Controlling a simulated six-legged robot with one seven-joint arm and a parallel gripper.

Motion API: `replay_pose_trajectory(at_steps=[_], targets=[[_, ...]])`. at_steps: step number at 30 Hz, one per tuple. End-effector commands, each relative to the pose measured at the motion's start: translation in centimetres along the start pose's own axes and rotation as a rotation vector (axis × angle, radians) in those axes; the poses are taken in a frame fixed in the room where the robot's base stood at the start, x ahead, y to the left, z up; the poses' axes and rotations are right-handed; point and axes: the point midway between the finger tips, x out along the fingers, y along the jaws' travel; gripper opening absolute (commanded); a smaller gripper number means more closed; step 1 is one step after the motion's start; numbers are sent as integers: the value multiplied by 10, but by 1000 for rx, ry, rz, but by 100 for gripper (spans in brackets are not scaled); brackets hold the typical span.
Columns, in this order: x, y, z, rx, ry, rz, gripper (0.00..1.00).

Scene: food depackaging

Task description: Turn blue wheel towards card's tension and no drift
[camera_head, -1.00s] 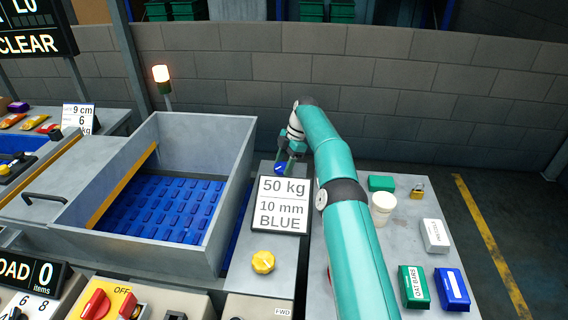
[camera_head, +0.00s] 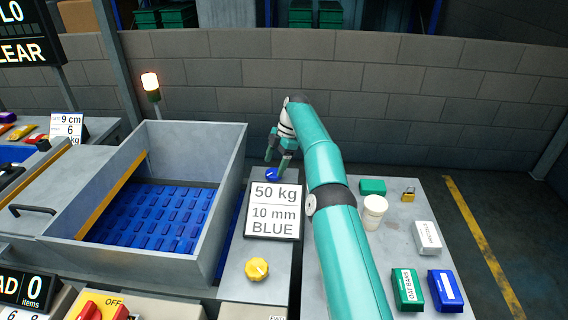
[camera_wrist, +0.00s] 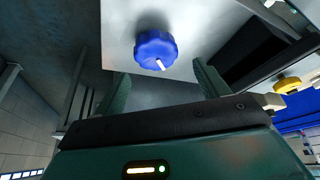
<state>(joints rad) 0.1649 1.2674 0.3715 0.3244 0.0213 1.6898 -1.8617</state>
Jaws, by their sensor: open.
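The blue wheel (camera_head: 272,175) sits on the grey panel behind the card. In the wrist view the blue wheel (camera_wrist: 154,46) is a lobed knob with a white mark pointing to the lower right. My gripper (camera_head: 276,165) is open and empty just above the wheel. In the wrist view my gripper (camera_wrist: 163,80) has its fingers spread, with the wheel beyond and between them, apparently untouched. The card (camera_head: 272,211) reads "50 kg, 10 mm, BLUE". The tension scale is not readable in either view.
A yellow knob (camera_head: 257,269) is in front of the card. A grey-walled bin (camera_head: 95,235) with a blue belt (camera_head: 150,218) stands left. My arm passes over the right table, which holds a white cup (camera_head: 374,212), boxes and a padlock (camera_head: 408,194).

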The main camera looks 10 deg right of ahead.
Motion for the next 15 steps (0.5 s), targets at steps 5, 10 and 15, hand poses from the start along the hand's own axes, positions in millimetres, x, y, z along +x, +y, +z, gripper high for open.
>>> replay_pose_trajectory(at_steps=[5,10,15], targets=[[-6,-4,-3,0,1,0,74],[-12,-10,-7,0,0,0,74],[-22,-21,-14,1,-1,0,74]])
